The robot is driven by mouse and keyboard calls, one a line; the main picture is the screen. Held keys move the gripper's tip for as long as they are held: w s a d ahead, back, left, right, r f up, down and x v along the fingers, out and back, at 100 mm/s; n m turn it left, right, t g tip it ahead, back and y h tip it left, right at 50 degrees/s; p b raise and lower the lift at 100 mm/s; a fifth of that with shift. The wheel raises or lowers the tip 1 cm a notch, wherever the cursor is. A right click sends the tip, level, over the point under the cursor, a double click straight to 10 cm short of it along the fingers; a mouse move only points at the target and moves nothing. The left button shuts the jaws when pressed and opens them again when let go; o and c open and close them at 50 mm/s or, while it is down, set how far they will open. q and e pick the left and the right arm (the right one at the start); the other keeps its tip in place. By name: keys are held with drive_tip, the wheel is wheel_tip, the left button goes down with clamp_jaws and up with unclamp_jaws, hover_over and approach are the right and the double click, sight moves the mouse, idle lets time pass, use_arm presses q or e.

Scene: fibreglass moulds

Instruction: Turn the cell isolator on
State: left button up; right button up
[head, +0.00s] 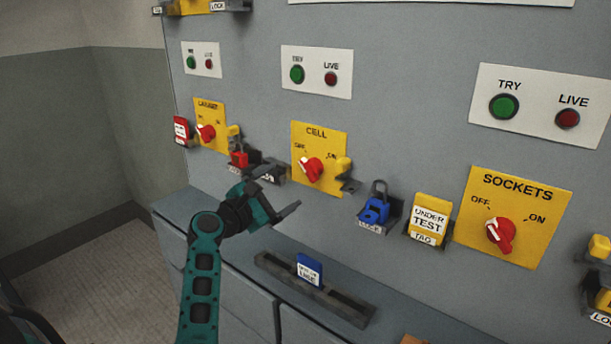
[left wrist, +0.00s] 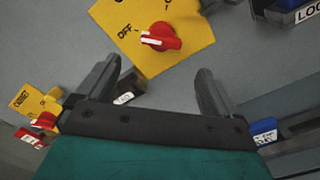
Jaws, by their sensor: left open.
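The cell isolator is a yellow plate marked CELL (head: 333,180) on the grey panel, with a red knob (head: 311,170) in the middle of the head view. The knob's white mark is on the OFF side. In the left wrist view the knob (left wrist: 161,37) and its yellow plate (left wrist: 195,28) lie beyond the fingers, with the mark towards OFF. My left gripper (head: 284,187) is open and empty, below and left of the knob and apart from it. Its fingers also show in the left wrist view (left wrist: 158,72). My right gripper is not in view.
A red padlock (head: 239,158) hangs left of the cell plate; a blue padlock (head: 375,208) and an UNDER TEST tag (head: 430,217) are right of it. A sockets isolator (head: 520,205) is farther right. A rail with a blue tag (head: 309,270) lies on the ledge below.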

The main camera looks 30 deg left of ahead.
sight(306, 173)
use_arm(q)
drive_tip(key=w, duration=0.6)
drive_tip(key=w+b, duration=0.1)
drive_tip(key=w, duration=0.3)
drive_tip(key=shift+d, duration=0.4)
drive_tip(key=shift+c, duration=0.2)
drive_tip(key=c, duration=0.9)
